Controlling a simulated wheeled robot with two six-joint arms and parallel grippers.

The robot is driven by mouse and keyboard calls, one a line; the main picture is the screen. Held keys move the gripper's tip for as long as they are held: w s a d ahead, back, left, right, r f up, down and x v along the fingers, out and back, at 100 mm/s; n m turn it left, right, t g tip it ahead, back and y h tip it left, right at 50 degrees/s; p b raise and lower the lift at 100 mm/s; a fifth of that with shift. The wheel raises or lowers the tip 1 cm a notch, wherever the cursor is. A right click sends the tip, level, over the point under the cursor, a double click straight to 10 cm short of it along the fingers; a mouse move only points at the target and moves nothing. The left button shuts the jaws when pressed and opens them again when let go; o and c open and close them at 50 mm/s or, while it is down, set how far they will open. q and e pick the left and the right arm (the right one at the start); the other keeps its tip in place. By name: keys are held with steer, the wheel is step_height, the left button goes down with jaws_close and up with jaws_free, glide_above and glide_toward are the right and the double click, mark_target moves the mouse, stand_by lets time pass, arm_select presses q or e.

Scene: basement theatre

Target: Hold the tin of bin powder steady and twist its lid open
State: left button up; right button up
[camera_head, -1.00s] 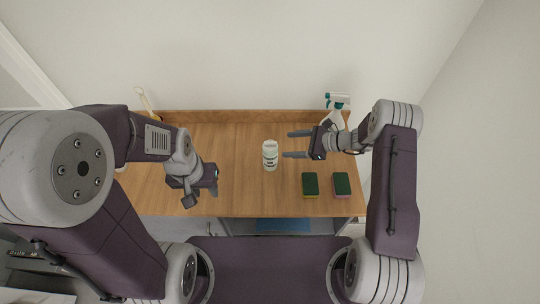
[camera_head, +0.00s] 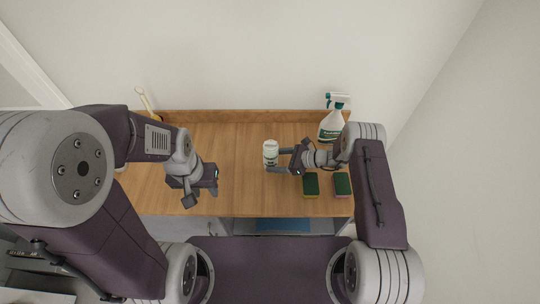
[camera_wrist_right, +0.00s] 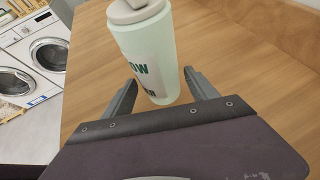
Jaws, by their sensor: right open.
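The tin of bin powder (camera_head: 270,153), pale with dark lettering and a lid on top, stands upright on the wooden counter. It also shows in the right wrist view (camera_wrist_right: 151,55), its top cut by the frame edge. My right gripper (camera_head: 276,160) is open at the tin's right side, its fingers pointing left. In the right wrist view the open fingers (camera_wrist_right: 160,77) lie on either side of the tin's lower body; contact cannot be told. My left gripper (camera_head: 203,196) is to the left of the tin, apart from it, empty, its fingers seeming spread.
Two green sponges (camera_head: 311,184) (camera_head: 342,184) lie right of the tin, close to my right arm. A spray bottle (camera_head: 332,122) stands at the back right. A brush handle (camera_head: 146,101) sticks up at the back left. The counter (camera_head: 236,148) left of the tin is clear.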

steer(key=shift+w+a+f, duration=0.2)
steer(key=shift+a+f, duration=0.1)
steer(key=shift+a, duration=0.25)
jaws_close()
stand_by(0.9)
